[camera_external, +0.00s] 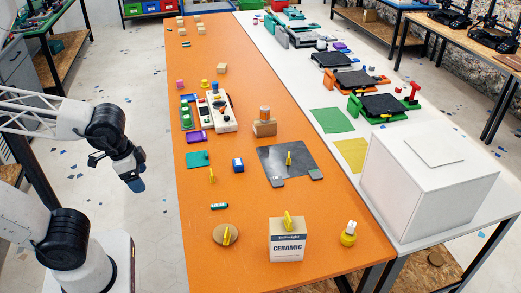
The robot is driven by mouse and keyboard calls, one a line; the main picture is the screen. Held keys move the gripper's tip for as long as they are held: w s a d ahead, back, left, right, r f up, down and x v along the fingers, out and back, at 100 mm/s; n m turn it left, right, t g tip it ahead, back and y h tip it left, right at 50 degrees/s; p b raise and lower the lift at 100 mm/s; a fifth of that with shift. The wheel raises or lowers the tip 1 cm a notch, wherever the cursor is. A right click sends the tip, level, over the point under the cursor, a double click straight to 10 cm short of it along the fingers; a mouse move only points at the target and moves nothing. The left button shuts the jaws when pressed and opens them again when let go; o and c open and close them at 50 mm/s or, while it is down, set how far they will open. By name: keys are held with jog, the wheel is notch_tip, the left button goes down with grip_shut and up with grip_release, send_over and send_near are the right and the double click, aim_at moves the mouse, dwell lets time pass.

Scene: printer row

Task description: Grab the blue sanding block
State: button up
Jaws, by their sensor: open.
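A small blue block with a pale face (238,165), which looks like the sanding block, sits on the orange table (215,270), left of the dark grey mat. My gripper (136,183) is at the left, beyond the table's left edge and above the floor. It points downward and is open, well apart from the blue block. Its fingertips look dark blue and are too small to make out in detail.
A teal square (198,159) and a yellow upright piece (212,175) stand left of the block. The dark grey mat (295,167) lies to its right.

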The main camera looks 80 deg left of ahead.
jog(key=m+g+y, duration=0.4)
jog(key=m+y, duration=0.7)
jog(key=m, duration=0.1)
send_near(238, 165)
jog(key=s+d+r, duration=0.2)
jog(key=s+r, duration=0.4)
jog(key=s, duration=0.3)
jog(key=w+a+f+m+y, duration=0.1)
jog(key=w+f+m, duration=0.1)
jog(key=f, duration=0.1)
jog(key=w+a+f+m+t+y, duration=0.1)
jog(key=w+a+f+m, duration=0.1)
jog(key=w+f, duration=0.1)
jog(key=w+a+f+m, duration=0.2)
jog(key=w+f, duration=0.1)
jog(key=f, duration=0.1)
jog(key=shift+a+t+y, duration=0.2)
jog(key=shift+t+y, duration=0.1)
jog(key=shift+y, duration=0.1)
jog(key=shift+a, duration=0.1)
jog(key=shift+x, duration=1.2)
